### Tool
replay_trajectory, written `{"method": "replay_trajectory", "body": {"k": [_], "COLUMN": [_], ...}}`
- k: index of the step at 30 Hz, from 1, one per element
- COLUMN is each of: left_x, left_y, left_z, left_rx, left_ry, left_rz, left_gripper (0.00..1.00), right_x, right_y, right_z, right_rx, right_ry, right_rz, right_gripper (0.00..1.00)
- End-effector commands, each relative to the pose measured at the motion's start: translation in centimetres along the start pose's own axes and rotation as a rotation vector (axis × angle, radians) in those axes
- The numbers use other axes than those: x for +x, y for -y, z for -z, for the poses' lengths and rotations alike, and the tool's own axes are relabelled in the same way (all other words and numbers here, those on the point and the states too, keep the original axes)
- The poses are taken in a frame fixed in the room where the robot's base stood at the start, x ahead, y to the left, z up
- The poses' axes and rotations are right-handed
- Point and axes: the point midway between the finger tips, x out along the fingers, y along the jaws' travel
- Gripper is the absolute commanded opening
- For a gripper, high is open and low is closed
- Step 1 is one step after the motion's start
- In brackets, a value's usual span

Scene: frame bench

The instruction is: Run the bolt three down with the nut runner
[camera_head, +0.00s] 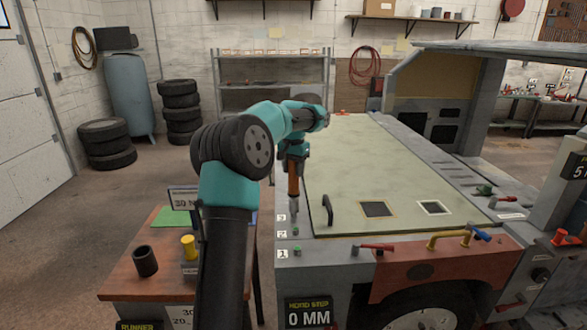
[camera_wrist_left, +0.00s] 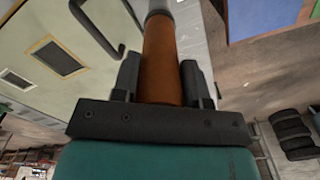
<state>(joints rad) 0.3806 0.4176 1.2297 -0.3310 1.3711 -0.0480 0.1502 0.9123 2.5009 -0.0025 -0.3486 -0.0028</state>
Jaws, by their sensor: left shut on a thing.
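My left gripper (camera_head: 293,160) is shut around the orange handle of the nut runner (camera_head: 293,186). The runner hangs upright, its grey lower end pointing down at the hood's left edge. The wrist view shows the orange handle (camera_wrist_left: 161,62) between both fingers. The label for bolt three (camera_head: 281,217) is beside the runner's lower end. I cannot tell whether the runner touches bolt three, which is hidden. Bolt two (camera_head: 295,232) and bolt one (camera_head: 297,250) show as small green heads nearer the front. My right gripper is not in view.
The pale green hood (camera_head: 380,165) has a black handle (camera_head: 327,210) close to the runner. A display (camera_head: 308,312) reads "HOOD STEP 0 MM". A wooden side table (camera_head: 130,277) holds a dark cup (camera_head: 145,261) and a yellow piece (camera_head: 189,247). My left arm hides part of the table.

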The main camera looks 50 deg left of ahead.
Motion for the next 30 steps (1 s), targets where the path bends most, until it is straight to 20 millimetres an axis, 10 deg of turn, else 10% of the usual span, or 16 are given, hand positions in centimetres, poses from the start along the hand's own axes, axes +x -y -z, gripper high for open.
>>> {"method": "replay_trajectory", "body": {"k": [30], "left_x": [1.0], "left_y": [0.0], "left_z": [0.0], "left_rx": [0.0], "left_ry": [-0.002], "left_rz": [0.001], "left_gripper": [0.12], "right_x": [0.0], "right_y": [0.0], "right_z": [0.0], "right_rx": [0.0], "right_ry": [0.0], "right_rz": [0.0], "right_gripper": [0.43]}}
